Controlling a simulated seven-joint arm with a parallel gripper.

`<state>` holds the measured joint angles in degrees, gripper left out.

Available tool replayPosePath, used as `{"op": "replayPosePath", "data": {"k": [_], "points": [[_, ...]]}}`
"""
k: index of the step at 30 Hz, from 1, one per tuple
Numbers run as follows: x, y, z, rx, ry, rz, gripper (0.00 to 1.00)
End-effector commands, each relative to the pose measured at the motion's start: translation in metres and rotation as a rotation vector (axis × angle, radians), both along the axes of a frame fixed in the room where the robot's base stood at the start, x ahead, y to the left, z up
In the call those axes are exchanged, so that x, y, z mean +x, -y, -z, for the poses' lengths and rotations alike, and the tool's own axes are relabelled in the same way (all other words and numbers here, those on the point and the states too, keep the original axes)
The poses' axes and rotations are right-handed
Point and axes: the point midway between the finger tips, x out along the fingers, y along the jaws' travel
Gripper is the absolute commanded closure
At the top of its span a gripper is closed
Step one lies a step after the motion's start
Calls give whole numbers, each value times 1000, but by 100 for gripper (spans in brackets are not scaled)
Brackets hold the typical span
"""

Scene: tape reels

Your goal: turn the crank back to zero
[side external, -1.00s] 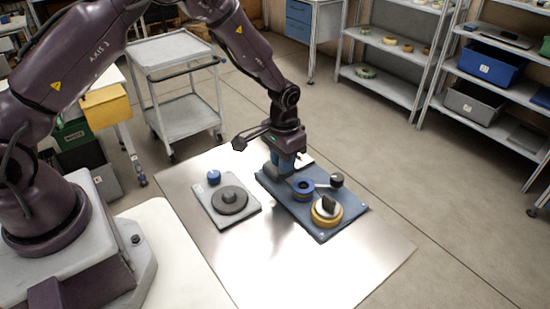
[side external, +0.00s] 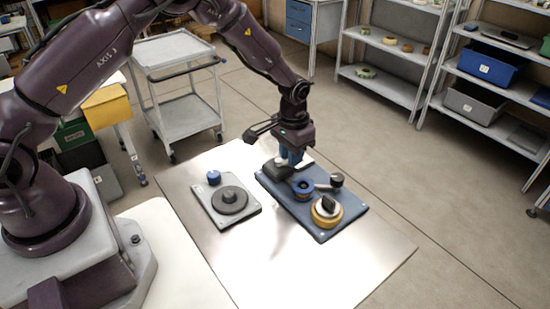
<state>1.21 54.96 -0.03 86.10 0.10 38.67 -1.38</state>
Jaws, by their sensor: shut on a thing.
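My gripper (side external: 292,160) is low over the back of the blue base plate (side external: 318,236), beside a grey block-like part (side external: 276,169). It is shut on what appears to be the crank's handle, which the fingers hide. The crank's arm and any zero mark are too small to make out.
A grey plate (side external: 222,223) with a dark round reel (side external: 230,197) and a blue knob (side external: 214,176) lies to the left. The bright table top (side external: 290,270) is clear at the front. A cart (side external: 187,115) and shelves (side external: 385,85) stand behind.

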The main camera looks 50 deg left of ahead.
Motion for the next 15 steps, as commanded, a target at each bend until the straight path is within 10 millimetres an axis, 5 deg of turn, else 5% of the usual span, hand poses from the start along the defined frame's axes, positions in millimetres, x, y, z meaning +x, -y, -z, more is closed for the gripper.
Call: {"op": "replayPosePath", "data": {"k": [15], "points": [[5,-13,1,5,-9,-4,98]]}}
